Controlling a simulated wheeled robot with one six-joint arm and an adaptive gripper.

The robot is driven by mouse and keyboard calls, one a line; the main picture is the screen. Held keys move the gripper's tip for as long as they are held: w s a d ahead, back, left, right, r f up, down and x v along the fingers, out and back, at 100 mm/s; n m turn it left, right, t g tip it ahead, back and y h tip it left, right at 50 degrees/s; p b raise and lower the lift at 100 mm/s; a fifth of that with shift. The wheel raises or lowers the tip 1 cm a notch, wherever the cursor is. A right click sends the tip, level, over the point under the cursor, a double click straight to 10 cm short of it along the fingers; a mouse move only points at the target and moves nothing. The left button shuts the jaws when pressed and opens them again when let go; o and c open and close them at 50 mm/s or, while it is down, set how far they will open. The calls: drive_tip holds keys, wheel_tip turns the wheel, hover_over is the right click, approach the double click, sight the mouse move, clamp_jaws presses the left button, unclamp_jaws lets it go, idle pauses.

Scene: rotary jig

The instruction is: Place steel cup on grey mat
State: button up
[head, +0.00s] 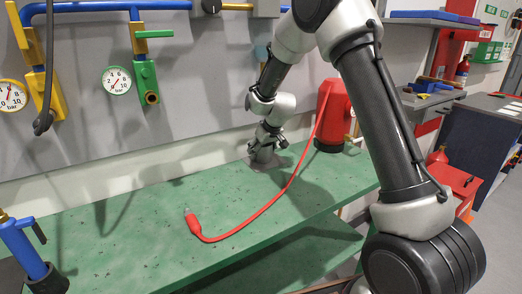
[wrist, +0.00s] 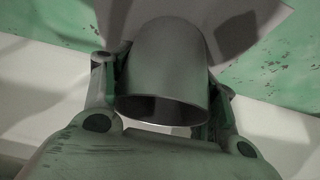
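The steel cup (head: 264,155) is a small grey cylinder near the back of the green bench. In the wrist view the cup (wrist: 165,65) fills the space between my fingers, its open rim facing the camera. My gripper (head: 268,143) is around the cup, one finger against each side, and looks shut on it. The grey mat (wrist: 262,14) shows as a pale grey patch behind the cup in the wrist view. In the head view the mat is mostly hidden by the cup and gripper. I cannot tell whether the cup touches it.
A red container (head: 333,112) stands right of my gripper at the bench's back corner. A red hose (head: 262,212) runs from it, curving across the green bench (head: 130,235). Pipes and gauges (head: 117,80) line the back wall. The left and middle bench are mostly clear.

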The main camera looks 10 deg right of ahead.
drive_tip(key=shift+o, duration=1.2)
drive_tip(key=shift+r, duration=0.15)
drive_tip(key=shift+s+r, duration=0.1)
drive_tip(key=shift+r, duration=0.25)
drive_tip(key=s+d+r, duration=0.3)
drive_tip(key=s+r, duration=0.4)
drive_tip(key=r, duration=0.1)
drive_tip(key=s+d+r, duration=0.4)
drive_tip(key=s+r, duration=0.4)
drive_tip(key=r, duration=0.1)
drive_tip(key=s+d+m, duration=0.1)
drive_tip(key=s+d, duration=0.1)
drive_tip(key=s, duration=0.7)
drive_tip(key=s+d+r+m+g+h, duration=0.1)
drive_tip(key=s+d, duration=0.2)
drive_tip(key=s, duration=0.7)
drive_tip(key=s+d+r+m, duration=0.1)
drive_tip(key=s+d, duration=0.2)
drive_tip(key=s, duration=0.7)
drive_tip(key=shift+r+m+g+h, duration=0.15)
drive_tip(key=shift+m+g+h, duration=0.15)
drive_tip(key=shift+h, duration=0.1)
